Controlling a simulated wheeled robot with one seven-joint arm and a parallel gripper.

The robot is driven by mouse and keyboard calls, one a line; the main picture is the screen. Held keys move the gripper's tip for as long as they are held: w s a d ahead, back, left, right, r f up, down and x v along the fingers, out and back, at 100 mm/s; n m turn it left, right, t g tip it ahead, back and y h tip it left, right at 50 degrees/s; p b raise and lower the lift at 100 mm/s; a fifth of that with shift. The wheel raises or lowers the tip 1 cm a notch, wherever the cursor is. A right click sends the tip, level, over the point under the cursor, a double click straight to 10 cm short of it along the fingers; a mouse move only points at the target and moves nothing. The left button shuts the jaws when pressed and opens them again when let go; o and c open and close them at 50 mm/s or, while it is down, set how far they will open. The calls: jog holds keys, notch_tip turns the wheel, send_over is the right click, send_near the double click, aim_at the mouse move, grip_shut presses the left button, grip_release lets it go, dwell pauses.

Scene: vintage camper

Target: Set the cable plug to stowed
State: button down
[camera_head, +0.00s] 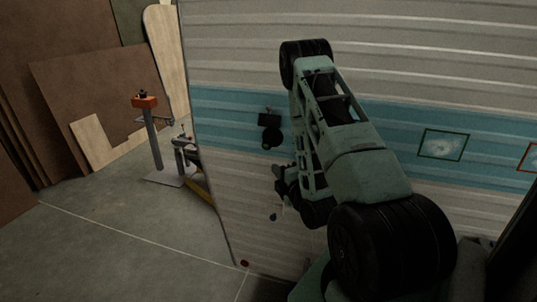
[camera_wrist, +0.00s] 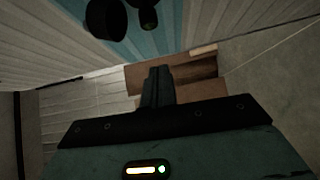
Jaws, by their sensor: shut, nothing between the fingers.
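A black fitting (camera_head: 269,118) with a boxy upper part is on the blue stripe of the camper wall. A rounded black part (camera_head: 272,137) sits just below it. In the wrist view two dark round pieces, a wider one (camera_wrist: 105,19) and a narrower one (camera_wrist: 148,14), stand out from the wall at the top. I cannot tell which piece is the cable plug, and no cable is clear. My gripper (camera_head: 280,178) is close to the wall, below the fitting and apart from it. Its fingers (camera_wrist: 160,73) are shut together and empty in the wrist view.
The ribbed camper wall (camera_head: 235,55) fills the right side. Framed pictures (camera_head: 443,145) are on the stripe at right. A metal stand with an orange top (camera_head: 145,101) and brown boards (camera_head: 85,105) are at left. The grey floor (camera_head: 120,245) in front is clear.

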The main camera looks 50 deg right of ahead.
aim_at(264, 146)
jog(key=w+d+b, duration=0.2)
jog(key=w, duration=0.1)
jog(key=w+d+b, duration=0.1)
jog(key=w+d, duration=0.1)
jog(key=w, duration=0.1)
jog(key=w+d+r+b, duration=0.1)
jog(key=w+d+b, duration=0.1)
jog(key=w+d, duration=0.1)
jog(key=shift+w+b, duration=0.2)
jog(key=shift+b, duration=0.15)
jog(key=shift+f, duration=0.1)
dwell(0.3)
